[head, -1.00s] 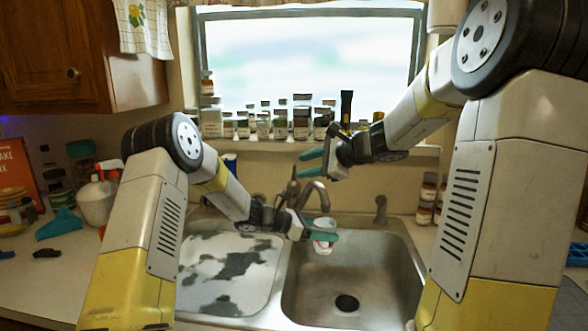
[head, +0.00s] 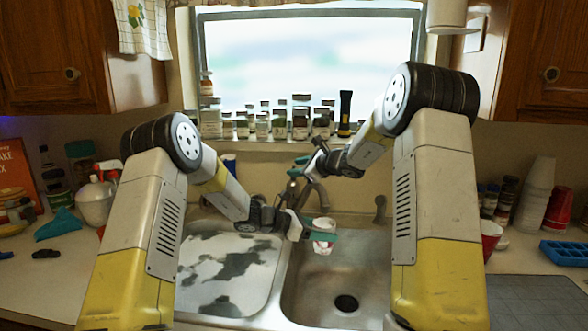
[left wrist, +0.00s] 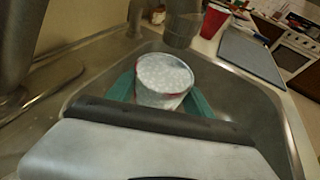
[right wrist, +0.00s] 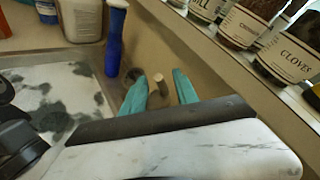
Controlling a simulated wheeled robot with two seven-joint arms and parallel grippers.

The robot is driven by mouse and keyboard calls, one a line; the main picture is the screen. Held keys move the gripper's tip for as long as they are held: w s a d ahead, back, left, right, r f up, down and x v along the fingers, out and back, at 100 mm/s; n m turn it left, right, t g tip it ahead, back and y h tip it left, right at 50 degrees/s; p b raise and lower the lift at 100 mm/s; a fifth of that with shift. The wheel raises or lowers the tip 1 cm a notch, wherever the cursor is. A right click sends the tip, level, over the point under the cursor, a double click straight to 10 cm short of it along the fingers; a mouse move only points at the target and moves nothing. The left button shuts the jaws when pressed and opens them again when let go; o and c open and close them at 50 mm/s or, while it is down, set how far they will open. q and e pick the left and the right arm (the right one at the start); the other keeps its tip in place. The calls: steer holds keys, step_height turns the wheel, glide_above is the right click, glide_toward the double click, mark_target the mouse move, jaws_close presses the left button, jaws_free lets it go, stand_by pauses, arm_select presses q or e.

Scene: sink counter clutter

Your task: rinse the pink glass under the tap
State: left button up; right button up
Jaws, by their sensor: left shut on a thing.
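The pink glass (head: 323,236) hangs over the left part of the sink basin (head: 375,262). In the left wrist view the glass (left wrist: 164,82) shows a whitish, speckled top with reddish pink at its edge. My left gripper (head: 316,236) is shut on the glass, a teal finger on each side. The tap spout (head: 319,190) curves down just above the glass. No water stream shows. My right gripper (head: 303,166) is above and behind, near the tap's lever (head: 293,186). In the right wrist view its teal fingers (right wrist: 163,90) are apart, with a small post (right wrist: 160,82) between and beyond them; contact is unclear.
A speckled white panel (head: 232,265) covers the left basin. Spice jars (head: 280,123) and a black-yellow flashlight (head: 345,113) line the window sill near my right arm. A dispenser (head: 380,209) stands behind the basin. Stacked cups (head: 535,195) and a blue tray (head: 564,253) are at right.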

steer(key=shift+x, duration=0.95)
steer(key=shift+c, duration=0.3)
jaws_close()
stand_by(0.5)
